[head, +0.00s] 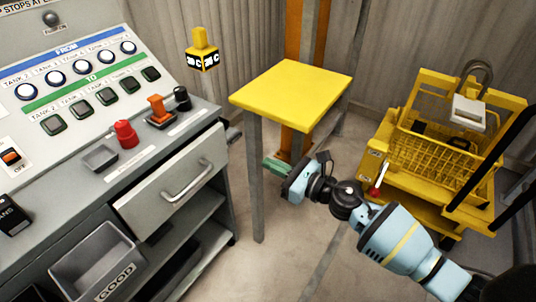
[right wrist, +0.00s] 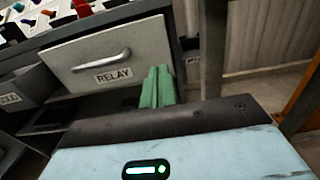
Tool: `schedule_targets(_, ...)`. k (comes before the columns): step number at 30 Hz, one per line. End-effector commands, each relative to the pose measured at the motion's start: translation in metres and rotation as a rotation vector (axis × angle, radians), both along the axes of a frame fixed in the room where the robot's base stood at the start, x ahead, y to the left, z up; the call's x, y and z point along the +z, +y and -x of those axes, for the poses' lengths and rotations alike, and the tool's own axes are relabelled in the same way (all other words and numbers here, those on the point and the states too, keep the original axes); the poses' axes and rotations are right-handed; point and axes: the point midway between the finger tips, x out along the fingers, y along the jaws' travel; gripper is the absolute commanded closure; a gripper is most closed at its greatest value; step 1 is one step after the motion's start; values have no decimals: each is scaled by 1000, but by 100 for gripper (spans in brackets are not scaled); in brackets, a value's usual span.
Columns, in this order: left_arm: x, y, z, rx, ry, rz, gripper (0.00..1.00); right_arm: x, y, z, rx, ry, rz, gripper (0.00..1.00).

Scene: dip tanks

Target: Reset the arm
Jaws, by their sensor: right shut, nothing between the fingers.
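My right arm comes in from the lower right of the head view, light blue with black joints. Its gripper (head: 277,166) has green fingers and is in front of the yellow-topped table, to the right of the console's drawer. In the right wrist view the green fingers (right wrist: 157,88) are together with nothing between them. They point toward the drawer (right wrist: 115,60) labelled RELAY, which also shows in the head view (head: 175,180) with a metal handle. I cannot tell how far the fingers are from it. My left gripper is not in view.
The grey control console (head: 60,160) with several buttons stands at the left. A small yellow table (head: 292,93) stands at the centre. A yellow cart (head: 400,185) carrying a wire basket (head: 440,140) and a padlock (head: 469,110) is at the right. A grey bin labelled GOOD (head: 92,262) sits lower left.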

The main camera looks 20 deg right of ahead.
Motion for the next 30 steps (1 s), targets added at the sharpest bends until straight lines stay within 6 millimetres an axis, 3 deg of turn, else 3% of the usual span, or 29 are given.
schedule_targets(7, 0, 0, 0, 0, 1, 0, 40, -6, 1, 5, -6, 29, -36, 100)
schedule_targets(11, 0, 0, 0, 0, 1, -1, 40, -31, 5, 30, -43, 165, -211, 100)
schedule_targets(20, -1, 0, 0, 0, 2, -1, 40, -120, 0, 136, -286, 702, -931, 100)
schedule_targets(26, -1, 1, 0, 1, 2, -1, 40, -173, -12, 224, -537, 1025, -1417, 100)
schedule_targets(30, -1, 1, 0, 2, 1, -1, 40, -203, -21, 294, -760, 1202, -1755, 100)
